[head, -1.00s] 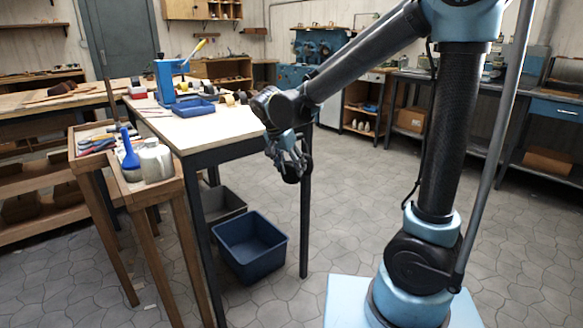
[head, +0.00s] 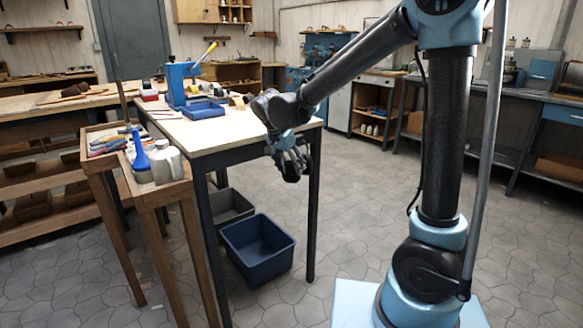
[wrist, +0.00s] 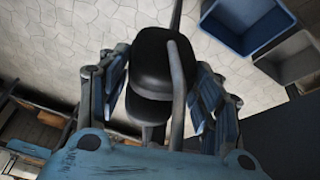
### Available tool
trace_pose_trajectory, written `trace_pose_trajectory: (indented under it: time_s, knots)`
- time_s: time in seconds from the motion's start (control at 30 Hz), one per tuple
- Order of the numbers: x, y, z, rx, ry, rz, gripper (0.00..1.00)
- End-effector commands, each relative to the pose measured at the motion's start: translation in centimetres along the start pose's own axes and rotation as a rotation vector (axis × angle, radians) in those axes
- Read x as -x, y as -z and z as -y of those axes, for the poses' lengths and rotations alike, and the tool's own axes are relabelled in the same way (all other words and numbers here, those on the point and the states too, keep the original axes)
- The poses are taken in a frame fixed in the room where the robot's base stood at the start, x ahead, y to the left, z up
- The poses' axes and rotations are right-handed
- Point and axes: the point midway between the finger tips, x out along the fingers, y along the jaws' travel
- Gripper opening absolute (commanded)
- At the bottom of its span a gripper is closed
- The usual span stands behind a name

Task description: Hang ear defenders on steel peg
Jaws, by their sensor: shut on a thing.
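The ear defenders show in the wrist view as black padded cups (wrist: 164,62) with a grey band running between my fingers. My gripper (wrist: 160,85) is shut on them, with blue-grey fingers on both sides. In the head view my gripper (head: 288,150) hangs low at the near right corner of the light-topped workbench, and the dark cups (head: 291,176) show at its lower end, above the floor. Part of the ear defenders is hidden by the fingers. I cannot make out a steel peg in either view.
The workbench (head: 228,133) carries a blue press (head: 181,83) and a blue tray (head: 204,111). A wooden stand (head: 180,189) with bottles is left of it. A blue bin (head: 257,267) sits on the floor below. Open floor (head: 375,205) lies to the right.

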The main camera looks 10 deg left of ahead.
Motion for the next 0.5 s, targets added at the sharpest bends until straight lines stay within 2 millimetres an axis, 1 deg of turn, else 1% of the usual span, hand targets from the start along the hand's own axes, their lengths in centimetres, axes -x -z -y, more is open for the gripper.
trace_pose_trajectory:
  time_s: [0.2, 0.5]
  knots:
    - [-0.1, 0.3, 1.1, 0.000, 0.000, 0.000, 0.28]
    - [-0.8, 0.4, 2.1, 0.000, 0.000, 0.000, 0.28]
